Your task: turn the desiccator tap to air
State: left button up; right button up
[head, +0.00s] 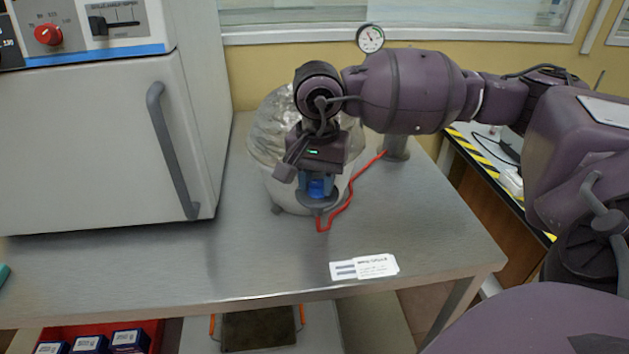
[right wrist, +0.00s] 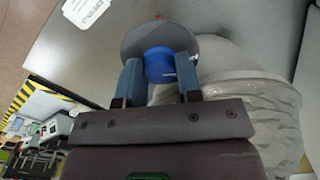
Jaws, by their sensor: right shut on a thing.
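The desiccator (head: 270,130) is a pale, glassy domed vessel standing on the steel bench, partly hidden behind my right arm. It also shows in the right wrist view (right wrist: 245,95). Its tap (right wrist: 159,64) is a blue knob in front of a grey disc (right wrist: 150,36). In the head view the blue tap (head: 318,188) shows at the vessel's near side. My right gripper (right wrist: 160,78) is shut on the tap, with one finger on each side of it; it also shows in the head view (head: 317,187). My left gripper is not in view.
A red hose (head: 347,200) runs from beside the tap towards the back right, near a round gauge (head: 370,38). A large white oven (head: 95,145) stands at the left. A white label (head: 364,267) lies on the steel bench (head: 250,250), whose front is mostly clear.

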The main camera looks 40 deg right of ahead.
aim_at(317, 183)
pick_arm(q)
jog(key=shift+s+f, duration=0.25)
pick_arm(e)
jog(key=shift+r+n, duration=0.1)
jog(key=shift+n, duration=0.2)
jog(key=o, duration=0.6)
jog(key=shift+o, duration=0.2)
pick_arm(q)
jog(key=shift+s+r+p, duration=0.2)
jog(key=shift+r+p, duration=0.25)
jog(key=shift+p, duration=0.2)
pick_arm(e)
notch_tip(317, 183, up, 11)
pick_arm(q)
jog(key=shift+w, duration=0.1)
